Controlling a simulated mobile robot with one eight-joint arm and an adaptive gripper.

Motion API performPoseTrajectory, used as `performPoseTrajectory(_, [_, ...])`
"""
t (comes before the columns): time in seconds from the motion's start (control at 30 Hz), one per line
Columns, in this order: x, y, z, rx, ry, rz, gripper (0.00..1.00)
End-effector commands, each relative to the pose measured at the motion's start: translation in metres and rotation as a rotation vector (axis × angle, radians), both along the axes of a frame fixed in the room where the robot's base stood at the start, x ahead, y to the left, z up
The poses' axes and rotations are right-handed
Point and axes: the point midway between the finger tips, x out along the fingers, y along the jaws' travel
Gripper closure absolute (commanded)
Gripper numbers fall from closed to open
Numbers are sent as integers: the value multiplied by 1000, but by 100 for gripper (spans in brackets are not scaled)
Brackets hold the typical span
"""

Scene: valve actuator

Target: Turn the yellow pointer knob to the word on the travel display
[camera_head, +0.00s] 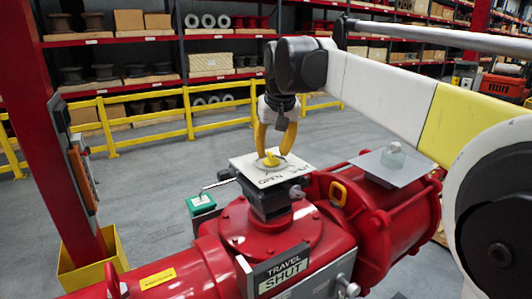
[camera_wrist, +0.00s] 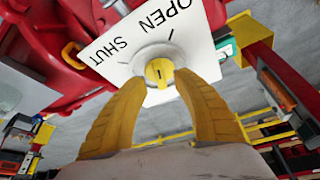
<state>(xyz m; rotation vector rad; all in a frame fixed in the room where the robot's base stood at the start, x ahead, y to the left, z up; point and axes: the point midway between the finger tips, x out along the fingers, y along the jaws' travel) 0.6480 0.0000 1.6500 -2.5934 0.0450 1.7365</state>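The yellow pointer knob (camera_wrist: 159,72) sits on a round pale base on a white plate (camera_wrist: 110,55) printed OPEN and SHUT. In the head view the knob (camera_head: 268,161) is on top of the red actuator. The travel display (camera_head: 284,271) on the actuator's front reads SHUT. My gripper (camera_wrist: 162,78) has its two yellow fingers apart, with the tips on either side of the knob. Narrow gaps seem to show there; contact is unclear. My gripper (camera_head: 275,153) points down from above the plate.
The red actuator body (camera_head: 190,268) fills the foreground. A green-and-white box (camera_head: 201,203) is left of the dial. A red post (camera_head: 48,130) stands at left; a yellow railing (camera_head: 150,110) runs behind.

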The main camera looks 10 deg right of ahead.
Motion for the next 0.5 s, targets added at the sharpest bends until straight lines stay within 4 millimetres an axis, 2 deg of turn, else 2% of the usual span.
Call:
performPoseTrajectory(0.2, [7, 0, -16, 0, 0, 0, 66])
performPoseTrajectory(0.47, [7, 0, -17, 0, 0, 0, 66])
performPoseTrajectory(0.5, [7, 0, -17, 0, 0, 0, 76])
